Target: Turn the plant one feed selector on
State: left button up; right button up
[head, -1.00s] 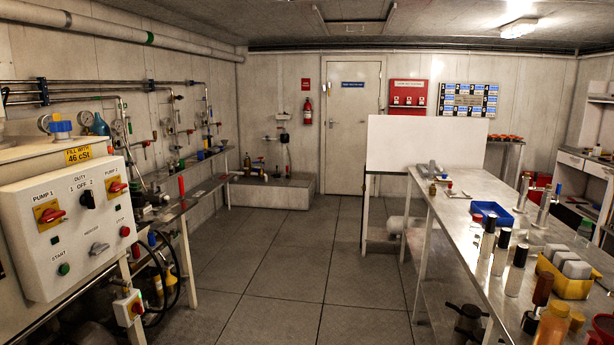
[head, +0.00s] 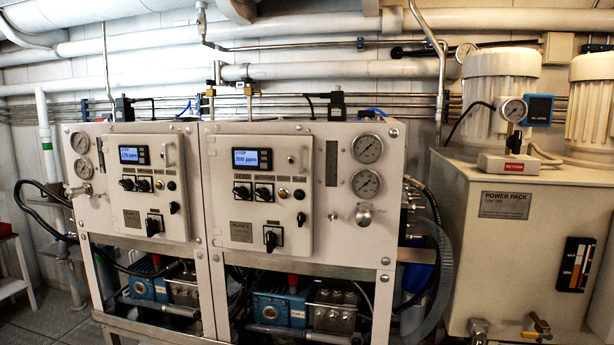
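Two white watermaker cabinets stand side by side, each with a hinged control panel. The left panel (head: 150,195) has a lit display (head: 134,155) reading STOP and about 175 ppm. Below it sit two black selectors (head: 127,184), two buttons, a small black knob (head: 174,208) and a larger black switch (head: 154,225). The right panel (head: 257,215) has a display (head: 252,158) reading STOP and 200 ppm, with similar black selectors (head: 264,193) and a larger switch (head: 270,240). The plant number plates and selector labels are too small to read surely. Neither gripper is in view.
Round gauges (head: 367,148) sit beside the panels. Blue pumps (head: 280,305) and black hoses lie underneath. A beige power pack tank (head: 540,230) with motors on top stands at the right. Pipes cross the wall above. A little floor shows at bottom left.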

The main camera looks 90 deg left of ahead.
aim_at(128, 184)
jog(key=u, duration=3.7)
